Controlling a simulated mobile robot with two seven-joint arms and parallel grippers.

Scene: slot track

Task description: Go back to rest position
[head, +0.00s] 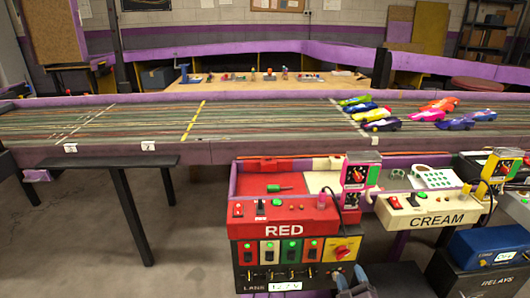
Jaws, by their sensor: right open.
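My right gripper (351,282) shows at the bottom edge, right of centre, low in front of the red control box (290,210) labelled RED. Its fingertips stand apart and I see nothing between them. Most of that arm is cut off by the frame's lower edge. My left gripper is not in view.
A cream control box (425,220) stands right of the red one. A blue box (488,247) sits on a dark RELAYS case (485,280). Behind runs the slot track (250,122) with several toy cars (383,124).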

